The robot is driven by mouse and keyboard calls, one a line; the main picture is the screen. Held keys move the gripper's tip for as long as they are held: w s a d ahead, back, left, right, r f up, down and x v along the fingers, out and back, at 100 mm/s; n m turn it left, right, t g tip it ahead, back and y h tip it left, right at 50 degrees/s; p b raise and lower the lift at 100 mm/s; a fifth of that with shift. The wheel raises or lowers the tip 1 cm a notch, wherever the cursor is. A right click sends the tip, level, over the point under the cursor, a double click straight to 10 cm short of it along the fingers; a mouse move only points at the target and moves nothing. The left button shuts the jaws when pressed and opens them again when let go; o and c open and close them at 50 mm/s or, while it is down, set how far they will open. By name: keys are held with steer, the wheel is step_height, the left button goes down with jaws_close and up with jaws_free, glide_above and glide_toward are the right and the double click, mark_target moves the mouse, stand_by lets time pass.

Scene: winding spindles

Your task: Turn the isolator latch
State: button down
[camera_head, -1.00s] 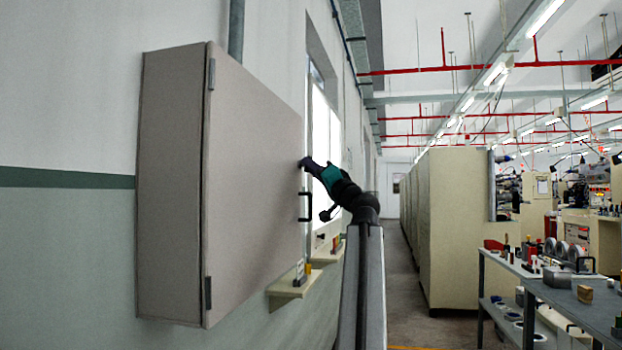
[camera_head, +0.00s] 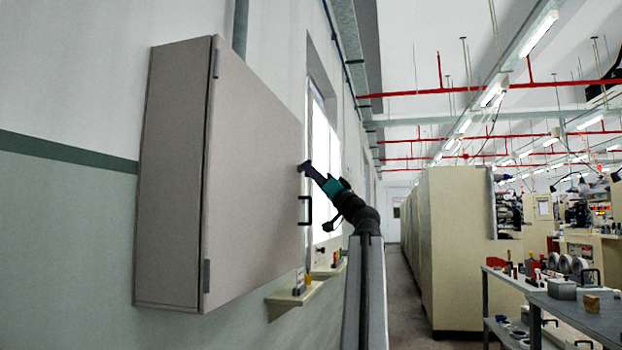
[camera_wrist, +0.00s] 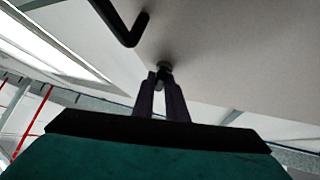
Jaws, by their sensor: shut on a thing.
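A large grey wall cabinet (camera_head: 250,170) with a flat door fills the left of the head view. My gripper (camera_head: 304,166) is at the door's far edge, above the black handle (camera_head: 306,210). In the wrist view my gripper (camera_wrist: 163,78) is shut on a small dark latch knob (camera_wrist: 163,66) that stands out from the door. The black handle (camera_wrist: 125,25) also shows there, apart from the fingers. The latch's turn angle cannot be told. In the head view the latch is hidden by the fingers.
A small wall shelf (camera_head: 292,296) with small items stands below the cabinet. A bright window (camera_head: 322,150) lies beyond it. At right are tall beige cabinets (camera_head: 455,240) and a workbench (camera_head: 575,312) with tools. The aisle floor between is clear.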

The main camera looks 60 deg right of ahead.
steer(key=shift+d+n+t+y, duration=0.1)
steer(key=shift+n+t+y, duration=0.2)
steer(key=shift+n+y, duration=0.4)
steer(key=n+t+y+p, duration=0.1)
steer(key=n+y, duration=0.2)
steer(key=shift+d+r+n+p, duration=0.1)
steer(key=shift+r+n+p, duration=0.05)
steer(key=shift+n+p, duration=0.25)
steer(key=n+y+p, duration=0.1)
steer(key=n+y, duration=0.1)
steer(key=y, duration=0.1)
steer(key=shift+w+n+p, duration=0.1)
steer(key=shift+n+p, duration=0.3)
steer(key=shift+f+n+y+p, duration=0.25)
steer(key=shift+n+y+p, duration=0.25)
steer(key=shift+n+y, duration=0.4)
steer(key=c, duration=1.8)
jaws_free()
steer(key=shift+o, duration=0.2)
